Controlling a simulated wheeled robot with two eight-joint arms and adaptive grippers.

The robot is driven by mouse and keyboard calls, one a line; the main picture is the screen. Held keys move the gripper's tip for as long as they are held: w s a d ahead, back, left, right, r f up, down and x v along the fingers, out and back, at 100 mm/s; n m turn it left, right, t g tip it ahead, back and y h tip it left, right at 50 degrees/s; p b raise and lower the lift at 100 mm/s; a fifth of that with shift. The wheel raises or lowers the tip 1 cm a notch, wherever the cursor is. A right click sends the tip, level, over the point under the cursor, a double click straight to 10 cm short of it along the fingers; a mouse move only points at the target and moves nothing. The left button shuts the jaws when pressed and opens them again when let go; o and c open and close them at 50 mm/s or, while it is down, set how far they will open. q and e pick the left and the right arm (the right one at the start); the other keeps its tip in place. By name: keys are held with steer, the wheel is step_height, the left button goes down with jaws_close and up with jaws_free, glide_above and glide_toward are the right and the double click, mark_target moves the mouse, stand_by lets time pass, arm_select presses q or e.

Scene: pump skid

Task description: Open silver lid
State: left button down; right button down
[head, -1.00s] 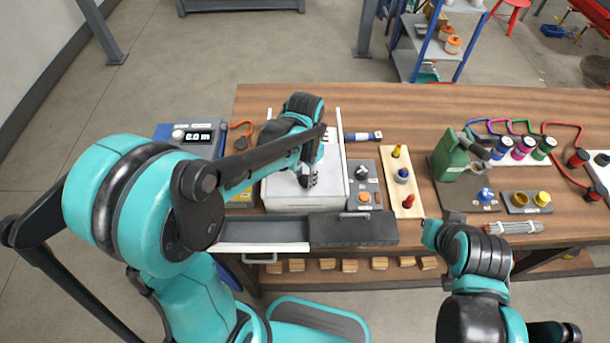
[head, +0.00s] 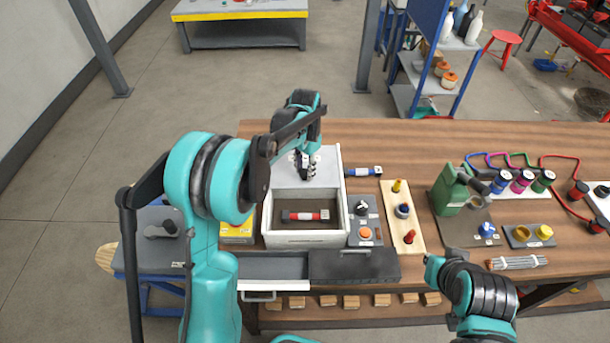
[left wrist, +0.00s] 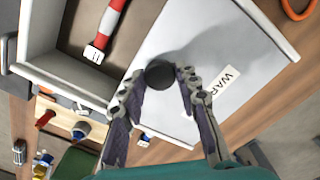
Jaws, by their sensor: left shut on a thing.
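The silver lid (head: 326,166) is a flat light-grey plate on the back part of a white box (head: 305,239). The front part of the box is uncovered. My left gripper (head: 304,172) is over the lid. In the left wrist view its fingers (left wrist: 157,92) are shut on the lid's dark round knob (left wrist: 160,73). A red and black cylinder with white bands (head: 306,215) lies inside the open part; it also shows in the left wrist view (left wrist: 108,28). My right gripper (head: 431,261) is at the table's front edge, apart from the box; its fingers are too small to judge.
A grey panel with a black knob and an orange button (head: 366,222) stands right of the box. A board with coloured pegs (head: 402,218) is beyond it. A blue cylinder (head: 364,171) lies near the lid's right edge. A green jug (head: 449,190) stands farther right. Table behind the lid is clear.

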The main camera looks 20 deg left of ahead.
arm_select(q)
steer(key=c, duration=1.1)
jaws_free()
step_height(320, 180, up, 12)
steer(key=shift+s, duration=0.1)
